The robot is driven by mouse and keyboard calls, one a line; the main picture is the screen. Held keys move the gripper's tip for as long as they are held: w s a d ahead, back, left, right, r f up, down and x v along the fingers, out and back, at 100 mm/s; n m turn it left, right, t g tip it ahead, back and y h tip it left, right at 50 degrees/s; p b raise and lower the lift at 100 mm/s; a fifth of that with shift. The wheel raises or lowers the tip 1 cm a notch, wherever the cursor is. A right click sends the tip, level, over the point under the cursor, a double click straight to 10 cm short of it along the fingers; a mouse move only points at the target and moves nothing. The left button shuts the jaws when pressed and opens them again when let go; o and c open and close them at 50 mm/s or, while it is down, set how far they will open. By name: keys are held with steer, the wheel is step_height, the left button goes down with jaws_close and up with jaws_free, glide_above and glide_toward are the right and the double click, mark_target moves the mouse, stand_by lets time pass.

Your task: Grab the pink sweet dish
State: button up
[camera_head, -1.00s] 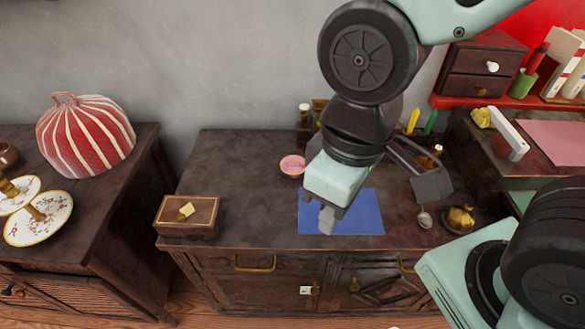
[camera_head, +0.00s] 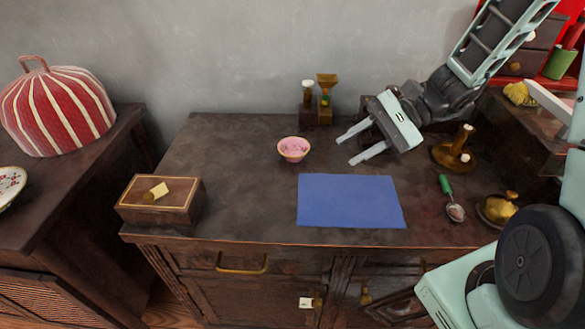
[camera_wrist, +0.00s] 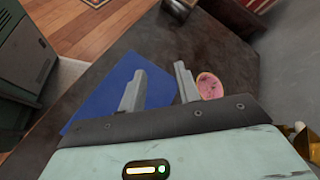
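The pink sweet dish (camera_head: 293,149) is a small bowl with pink contents, standing on the dark cabinet top left of my gripper (camera_head: 360,149). My gripper is open and empty, its two grey fingers pointing left toward the dish, a little to the right of it. In the wrist view the dish (camera_wrist: 209,86) shows just beyond and right of the right finger, outside the gap of my gripper (camera_wrist: 158,80).
A blue mat (camera_head: 351,201) lies in front of the dish. A wooden box (camera_head: 160,199) stands at the front left. A dark stand with bottles (camera_head: 316,108) is behind. A scoop (camera_head: 453,205) and a brass candleholder (camera_head: 456,152) are at the right. The top left of the dish is clear.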

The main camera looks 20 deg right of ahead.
steer(key=w+d+f+m+t, duration=0.1)
steer(key=d, duration=0.1)
steer(key=w+d+f+m+t+b, duration=0.1)
steer(key=w+d+m+t, duration=0.1)
steer(key=d, duration=0.1)
steer(key=w+d+f+m+t+b, duration=0.1)
steer(key=d+f+t, duration=0.1)
steer(key=d, duration=0.1)
steer(key=shift+w+d+m+y, duration=0.15)
steer(key=shift+w+m+y, duration=0.15)
steer(key=shift+w+m, duration=0.1)
steer(key=b, duration=0.2)
glide_toward(303, 166)
steer(key=a, duration=0.1)
steer(key=w+a+r, duration=0.2)
steer(key=a, duration=0.1)
steer(key=shift+b+x, duration=0.75)
steer(key=shift+x, duration=1.9)
steer(key=shift+s, duration=0.1)
jaws_close()
